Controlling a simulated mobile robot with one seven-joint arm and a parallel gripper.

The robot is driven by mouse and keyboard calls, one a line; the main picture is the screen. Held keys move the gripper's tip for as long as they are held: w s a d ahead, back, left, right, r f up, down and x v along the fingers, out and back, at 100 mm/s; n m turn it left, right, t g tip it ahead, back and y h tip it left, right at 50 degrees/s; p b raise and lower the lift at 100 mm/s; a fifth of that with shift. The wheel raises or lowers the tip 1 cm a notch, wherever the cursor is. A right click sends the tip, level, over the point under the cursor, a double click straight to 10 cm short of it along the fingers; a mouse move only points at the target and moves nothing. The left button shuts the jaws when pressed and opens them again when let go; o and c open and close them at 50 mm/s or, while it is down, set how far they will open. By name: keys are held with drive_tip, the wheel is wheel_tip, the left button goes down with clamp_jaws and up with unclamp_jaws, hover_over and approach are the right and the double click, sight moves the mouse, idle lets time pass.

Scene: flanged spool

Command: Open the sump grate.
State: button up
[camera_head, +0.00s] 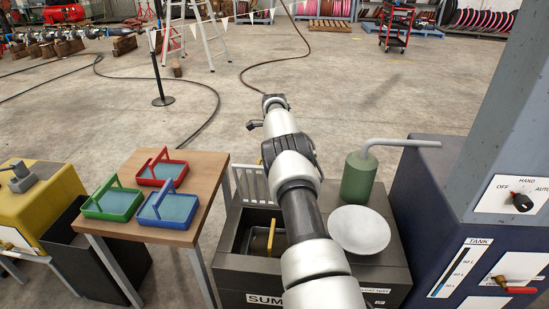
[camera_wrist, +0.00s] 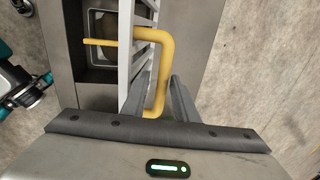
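The pale barred sump grate (camera_head: 250,185) stands raised, close to upright, at the back of the opening in the dark sump box (camera_head: 228,262). In the wrist view the grate (camera_wrist: 128,66) shows nearly edge-on, with its bent yellow handle (camera_wrist: 165,62). My gripper (camera_wrist: 162,84) is over the handle, its fingers on either side of it, with a visible gap; it is not clearly clamped. My arm hides the gripper and handle in the head view. Inside the opening sits a container with a yellow bar (camera_head: 271,236); the bar also shows in the wrist view (camera_wrist: 98,42).
A green spouted can (camera_head: 358,178) and a pale round dish (camera_head: 359,230) stand on the box right of my arm. A blue cabinet (camera_head: 412,195) is farther right. A wooden table (camera_head: 208,172) with red, green and blue trays is left. Floor beyond is mostly clear.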

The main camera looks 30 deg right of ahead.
drive_tip(key=shift+w+a+r, duration=0.15)
drive_tip(key=shift+w+r, duration=0.05)
drive_tip(key=shift+r, duration=0.6)
wheel_tip(320, 180, up, 16)
drive_tip(key=s+a+p, duration=0.1)
drive_tip(key=s+p, duration=0.1)
drive_tip(key=shift+s+a, duration=0.4)
